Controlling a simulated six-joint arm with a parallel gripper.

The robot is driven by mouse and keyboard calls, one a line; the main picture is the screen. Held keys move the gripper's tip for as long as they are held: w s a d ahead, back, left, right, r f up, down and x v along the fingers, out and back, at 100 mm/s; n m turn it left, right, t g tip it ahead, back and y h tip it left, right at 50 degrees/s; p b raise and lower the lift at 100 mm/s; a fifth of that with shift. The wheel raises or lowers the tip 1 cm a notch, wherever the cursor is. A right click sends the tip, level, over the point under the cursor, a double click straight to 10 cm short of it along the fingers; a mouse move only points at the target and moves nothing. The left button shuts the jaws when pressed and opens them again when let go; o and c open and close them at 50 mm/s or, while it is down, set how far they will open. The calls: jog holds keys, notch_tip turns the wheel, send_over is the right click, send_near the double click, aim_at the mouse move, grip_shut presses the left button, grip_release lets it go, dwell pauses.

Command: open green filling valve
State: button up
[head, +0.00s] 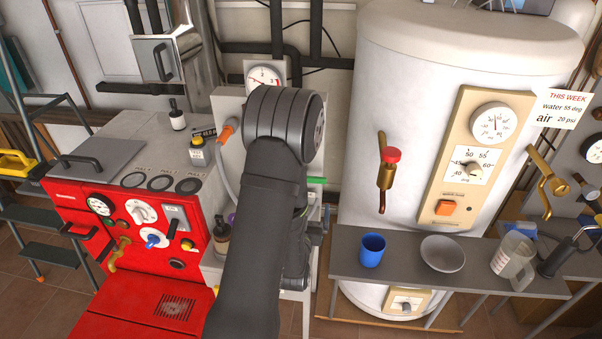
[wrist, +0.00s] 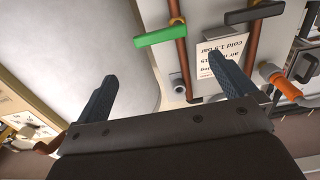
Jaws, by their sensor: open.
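The green filling valve handle (wrist: 167,36) is a flat green lever on a copper pipe (wrist: 188,65) in the wrist view. It lies crosswise to the pipe in the picture. A small green strip of it (head: 317,180) shows beside my arm in the head view. My gripper (wrist: 166,86) is open and empty, its two dark fingers pointing toward the panel. The handle appears above the gap between the fingers in the wrist view, apart from both. My arm hides most of the gripper and valve in the head view.
A black lever (wrist: 253,12) on another pipe and an orange-handled part (wrist: 280,80) are near the green valve. A paper label (wrist: 222,65) appears upside down. The white tank (wrist: 90,45) is close by. A grey shelf holds a blue cup (head: 372,250) and a bowl (head: 442,253).

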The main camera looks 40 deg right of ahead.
jog(key=x, duration=1.3)
jog(key=shift+w+d, duration=0.2)
jog(key=shift+w, duration=0.05)
jog(key=c, duration=1.1)
